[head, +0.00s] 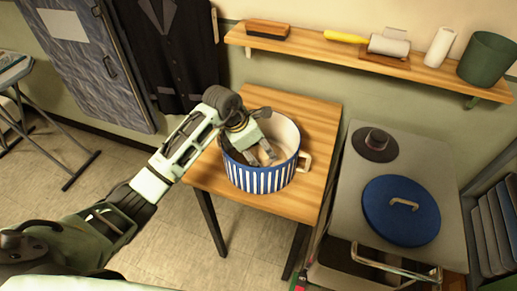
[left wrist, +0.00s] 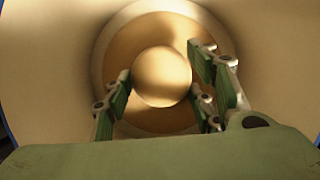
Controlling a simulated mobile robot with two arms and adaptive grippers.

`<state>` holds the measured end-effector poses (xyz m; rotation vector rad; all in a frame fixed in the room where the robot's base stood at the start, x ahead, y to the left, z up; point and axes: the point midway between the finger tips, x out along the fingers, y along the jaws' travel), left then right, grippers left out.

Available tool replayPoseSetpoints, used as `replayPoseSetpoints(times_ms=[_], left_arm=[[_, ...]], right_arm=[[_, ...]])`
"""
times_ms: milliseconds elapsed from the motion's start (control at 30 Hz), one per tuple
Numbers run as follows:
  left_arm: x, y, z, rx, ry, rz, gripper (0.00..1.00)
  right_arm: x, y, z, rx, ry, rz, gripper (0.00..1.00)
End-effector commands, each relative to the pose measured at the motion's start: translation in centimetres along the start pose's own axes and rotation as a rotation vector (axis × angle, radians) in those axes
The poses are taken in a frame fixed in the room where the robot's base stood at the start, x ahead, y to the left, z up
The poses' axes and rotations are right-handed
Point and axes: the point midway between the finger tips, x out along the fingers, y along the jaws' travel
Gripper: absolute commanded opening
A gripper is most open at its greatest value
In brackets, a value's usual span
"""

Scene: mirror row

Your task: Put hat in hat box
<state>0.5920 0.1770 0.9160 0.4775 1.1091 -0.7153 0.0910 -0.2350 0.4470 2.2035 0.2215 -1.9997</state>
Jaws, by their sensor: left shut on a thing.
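The hat box (head: 262,180) is a round tub with blue and white stripes and a cream inside, open on the wooden table. My left gripper (head: 264,155) reaches down into it from above. In the left wrist view a tan round hat (left wrist: 162,77), with a domed crown and a wide brim, lies inside the pale box. The fingers of my left gripper (left wrist: 165,95) stand around the crown, shut on it. In the head view the hat is mostly hidden by the gripper and the box wall. My right gripper is not in view.
A blue round lid (head: 400,222) with a handle and a small dark hat (head: 376,142) lie on a grey cart top (head: 349,215) to the right. A wall shelf (head: 330,53) above holds a brush, a roller and a green pot. A dark jacket (head: 175,50) hangs behind my left arm.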

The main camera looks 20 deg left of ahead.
Motion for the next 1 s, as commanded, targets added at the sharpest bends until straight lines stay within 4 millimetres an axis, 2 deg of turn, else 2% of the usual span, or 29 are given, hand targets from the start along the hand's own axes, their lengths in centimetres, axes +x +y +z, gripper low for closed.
replayPoseSetpoints(times_ms=[200, 233, 433, 800, 867, 1000], left_arm=[[0.3, 0.0, -0.1, 0.000, 0.000, 0.001, 0.24], [0.1, 0.0, -0.1, 0.000, 0.000, 0.000, 0.54], [0.1, 0.0, -0.1, 0.000, 0.000, 0.000, 0.70], [-0.3, 0.0, 0.1, 0.000, 0.000, 0.000, 0.70], [-0.8, 0.1, 0.0, 0.000, 0.000, 0.001, 0.70], [-3.3, 0.2, 0.0, 0.002, -0.001, 0.006, 0.70]], right_arm=[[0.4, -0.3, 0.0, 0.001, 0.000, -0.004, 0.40], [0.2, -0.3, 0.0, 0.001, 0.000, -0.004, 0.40], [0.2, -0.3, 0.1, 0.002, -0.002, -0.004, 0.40], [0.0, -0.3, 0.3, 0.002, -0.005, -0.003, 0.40], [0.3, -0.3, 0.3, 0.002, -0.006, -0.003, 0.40], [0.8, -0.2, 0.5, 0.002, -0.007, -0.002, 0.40]])
